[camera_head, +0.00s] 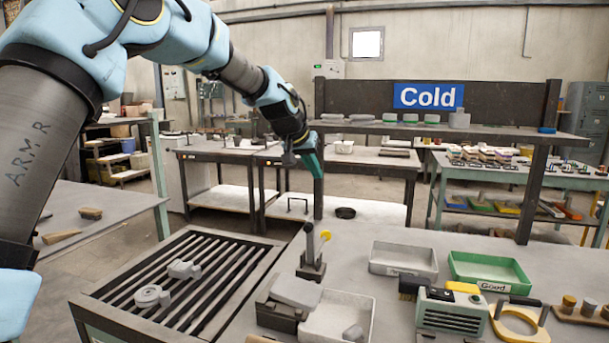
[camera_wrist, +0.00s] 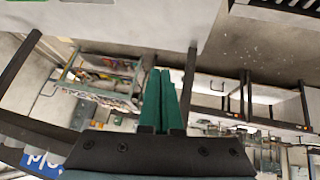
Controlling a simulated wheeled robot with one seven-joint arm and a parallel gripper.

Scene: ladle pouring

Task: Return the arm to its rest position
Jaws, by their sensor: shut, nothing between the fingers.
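My gripper (camera_head: 312,160) is at the end of my arm, which reaches in from the upper left in the head view. It hangs in the air above the workbench (camera_head: 225,330), apart from everything on it. Its green fingers lie together in the wrist view (camera_wrist: 160,98), with nothing between them. A ladle-like tool with a dark handle (camera_head: 310,240) stands in a small holder on the bench below the gripper; its lower part is hidden in the holder.
A slatted rack (camera_head: 190,265) holds two grey castings (camera_head: 150,296). A white tray (camera_head: 404,258) and a green tray (camera_head: 490,268) marked Good stand at right. A shelf with a blue Cold sign (camera_head: 428,96) rises behind. The air around the gripper looks free.

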